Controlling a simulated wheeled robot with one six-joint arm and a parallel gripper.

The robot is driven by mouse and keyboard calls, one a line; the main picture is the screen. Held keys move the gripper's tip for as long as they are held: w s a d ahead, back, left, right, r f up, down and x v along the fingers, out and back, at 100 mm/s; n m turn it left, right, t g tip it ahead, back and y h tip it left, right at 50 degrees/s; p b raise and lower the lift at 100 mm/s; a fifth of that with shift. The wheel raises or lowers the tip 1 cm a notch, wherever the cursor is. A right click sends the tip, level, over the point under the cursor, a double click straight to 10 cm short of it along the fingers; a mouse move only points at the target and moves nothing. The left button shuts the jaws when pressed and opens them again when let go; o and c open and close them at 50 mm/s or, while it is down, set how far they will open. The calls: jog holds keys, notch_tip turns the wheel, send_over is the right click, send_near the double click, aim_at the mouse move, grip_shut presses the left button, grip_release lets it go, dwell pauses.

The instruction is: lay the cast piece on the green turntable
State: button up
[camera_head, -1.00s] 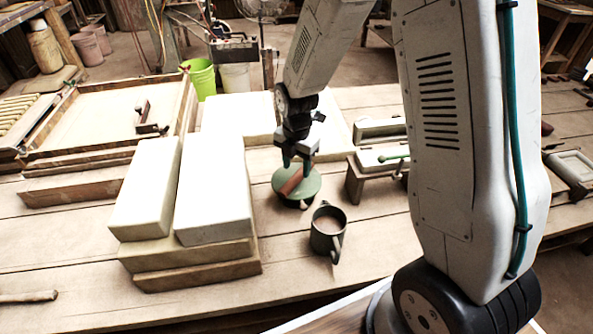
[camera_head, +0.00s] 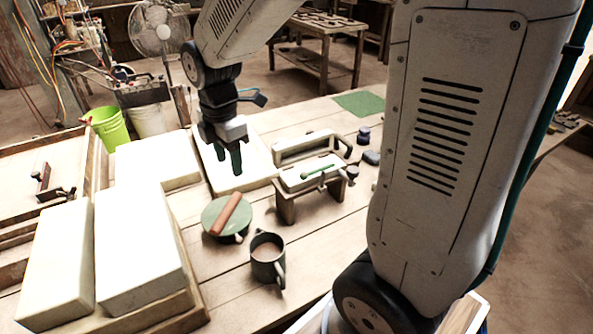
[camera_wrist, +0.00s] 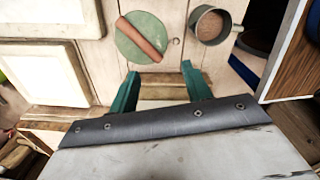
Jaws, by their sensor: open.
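The cast piece, a reddish-brown bar (camera_head: 226,213), lies flat across the round green turntable (camera_head: 213,232). In the wrist view the bar (camera_wrist: 140,39) rests diagonally across the turntable (camera_wrist: 126,47), its ends near or slightly past the rim. My gripper (camera_head: 229,166) is open and empty, with its green fingers pointing down above and behind the turntable, clear of the bar. In the wrist view its two fingers (camera_wrist: 161,85) stand apart with nothing between them.
A dark mug (camera_head: 268,262) with brown contents stands close to the turntable's right. White plaster blocks (camera_head: 140,250) on boards stand to the left. A green mat (camera_head: 360,103) lies farther back.

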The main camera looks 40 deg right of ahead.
jog(key=s+d+r+m, duration=0.1)
jog(key=s+r+m, duration=0.3)
jog(key=s+m, duration=0.5)
jog(key=s+d+r+m, duration=0.1)
jog(key=s+r+m, duration=0.3)
jog(key=s+m, duration=0.5)
jog(key=s, duration=0.4)
jog(key=shift+r+m+t, duration=0.25)
jog(key=shift+m+t, duration=0.05)
jog(key=shift+t, duration=0.1)
